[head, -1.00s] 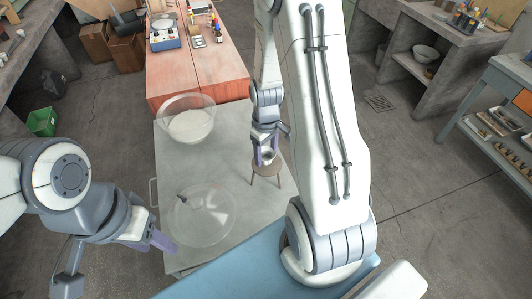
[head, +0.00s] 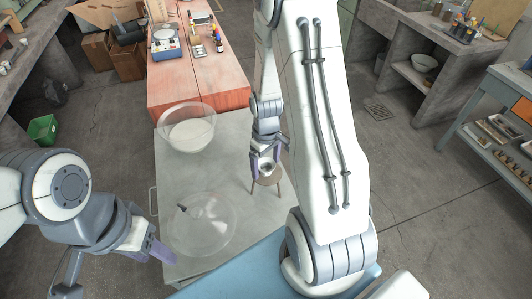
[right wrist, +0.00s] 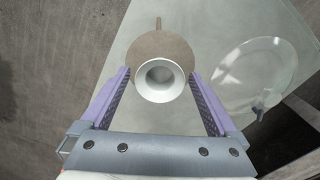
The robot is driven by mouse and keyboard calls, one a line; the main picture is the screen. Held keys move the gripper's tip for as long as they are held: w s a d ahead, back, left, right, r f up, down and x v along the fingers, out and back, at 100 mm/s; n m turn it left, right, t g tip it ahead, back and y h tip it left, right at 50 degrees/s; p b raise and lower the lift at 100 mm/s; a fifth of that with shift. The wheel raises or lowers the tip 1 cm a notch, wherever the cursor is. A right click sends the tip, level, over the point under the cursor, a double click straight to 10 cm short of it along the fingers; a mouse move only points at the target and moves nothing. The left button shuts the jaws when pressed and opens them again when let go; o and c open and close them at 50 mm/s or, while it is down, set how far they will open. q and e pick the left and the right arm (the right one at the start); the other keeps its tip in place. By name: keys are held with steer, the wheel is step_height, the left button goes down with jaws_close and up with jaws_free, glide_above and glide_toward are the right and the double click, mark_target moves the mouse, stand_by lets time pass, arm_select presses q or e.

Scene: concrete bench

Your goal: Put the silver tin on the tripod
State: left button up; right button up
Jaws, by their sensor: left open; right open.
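The silver tin (head: 266,168) stands on the round brown top of the tripod (head: 268,181). In the right wrist view the tin (right wrist: 160,80) sits on the front part of the tripod's disc (right wrist: 160,48), seen from above with its round mouth showing. My right gripper (head: 266,174) is open around the tin; in the right wrist view its purple fingers (right wrist: 160,74) stand to either side with gaps to the tin. My left gripper (head: 163,252) is open and empty at the lower left, beside the bench's left edge.
The tripod stands near the right edge of the grey bench (head: 240,215). A glass bowl with white contents (head: 188,130) is at the back left. A clear glass dome with a dark knob (head: 205,225) lies at the front. A reddish table (head: 200,85) with small equipment adjoins behind.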

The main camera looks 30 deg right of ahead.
step_height(320, 180, up, 12)
steer(key=s+a+r+n, duration=0.1)
steer(key=s+a+r, duration=0.15)
steer(key=a, duration=0.55)
steer(key=s+a+r+n, duration=0.2)
steer(key=s+a, duration=0.2)
steer(key=a, duration=0.5)
steer(key=s+a+n+y, duration=0.1)
steer(key=s+a, duration=0.5)
steer(key=s, duration=0.4)
steer(key=shift+s+a+r+n+b, duration=0.25)
steer(key=shift+r+n+b, duration=0.1)
steer(key=shift+n+b, duration=0.1)
